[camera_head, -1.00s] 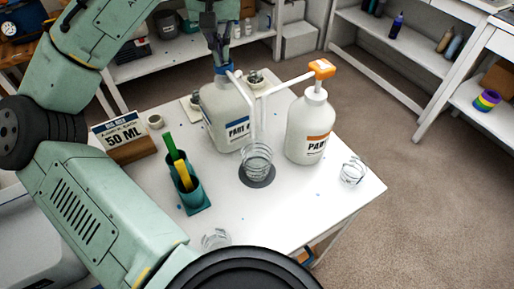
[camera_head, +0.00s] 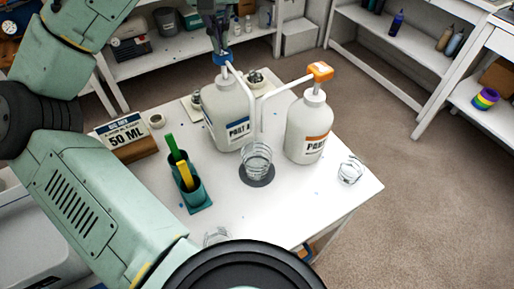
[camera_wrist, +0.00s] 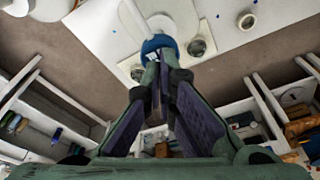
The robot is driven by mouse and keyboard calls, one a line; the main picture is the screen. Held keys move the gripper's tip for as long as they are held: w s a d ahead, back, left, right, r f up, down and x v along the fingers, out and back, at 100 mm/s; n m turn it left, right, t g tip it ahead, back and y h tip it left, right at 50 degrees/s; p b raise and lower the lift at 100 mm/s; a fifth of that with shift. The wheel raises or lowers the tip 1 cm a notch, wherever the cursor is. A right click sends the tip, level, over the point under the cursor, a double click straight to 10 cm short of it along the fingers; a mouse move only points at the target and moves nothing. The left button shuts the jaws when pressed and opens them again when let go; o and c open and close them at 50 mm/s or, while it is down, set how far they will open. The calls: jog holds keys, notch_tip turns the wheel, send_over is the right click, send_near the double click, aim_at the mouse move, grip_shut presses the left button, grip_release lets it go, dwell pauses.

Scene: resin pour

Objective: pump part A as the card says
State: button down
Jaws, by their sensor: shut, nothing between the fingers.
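The part A bottle (camera_head: 215,112) is white with a blue label and a blue pump head (camera_head: 222,58), which stands raised on its stem. My gripper (camera_head: 219,45) is shut and empty, right above the blue head. In the wrist view its fingertips (camera_wrist: 160,82) are at the blue pump head (camera_wrist: 158,44); I cannot tell if they touch. A white spout runs from the pump down to a clear cup (camera_head: 257,158) on a dark round pad (camera_head: 257,181). The cup's contents are unclear. The card (camera_head: 122,133) reads 50 ML.
The part B bottle (camera_head: 309,128) with an orange pump head (camera_head: 320,71) stands to the right, its spout also over the cup. Other clear cups stand at the table's right (camera_head: 350,170) and front (camera_head: 217,237). A teal holder (camera_head: 195,194) has green and yellow sticks.

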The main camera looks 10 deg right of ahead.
aim_at(222, 53)
jog(key=shift+f+b, duration=0.85)
jog(key=shift+f, duration=0.95)
notch_tip(222, 53, up, 2)
jog(key=shift+r+p, duration=0.1)
jog(key=shift+p, duration=0.9)
jog(key=shift+r, duration=0.7)
